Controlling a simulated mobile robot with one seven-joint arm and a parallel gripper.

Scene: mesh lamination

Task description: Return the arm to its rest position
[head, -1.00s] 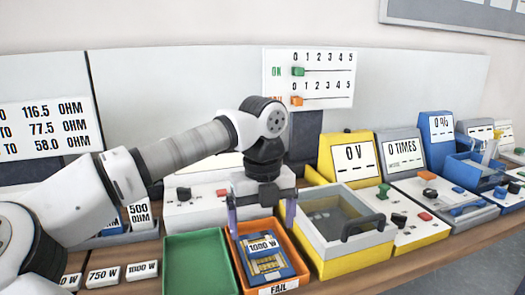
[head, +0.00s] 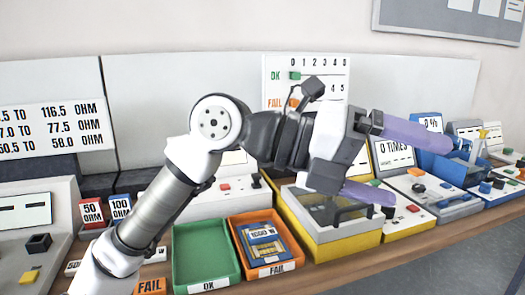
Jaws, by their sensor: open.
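My gripper (head: 395,163) is raised above the yellow case with a clear lid (head: 330,212), pointing right. Its two purple fingers are spread wide apart with nothing between them. My arm reaches up from the bottom left, bends at a raised joint, and partly hides the wall board and the instruments behind it. A blue panel with a 1000 W label (head: 263,243) lies in the orange FAIL tray (head: 277,270), apart from my gripper.
An empty green OK tray (head: 205,262) stands left of the orange tray. A tally board (head: 320,72) with OK and FAIL sliders stands at the back. Several instruments line the bench to the right, including a grey 0 TIMES unit (head: 393,152). Open space lies above the bench.

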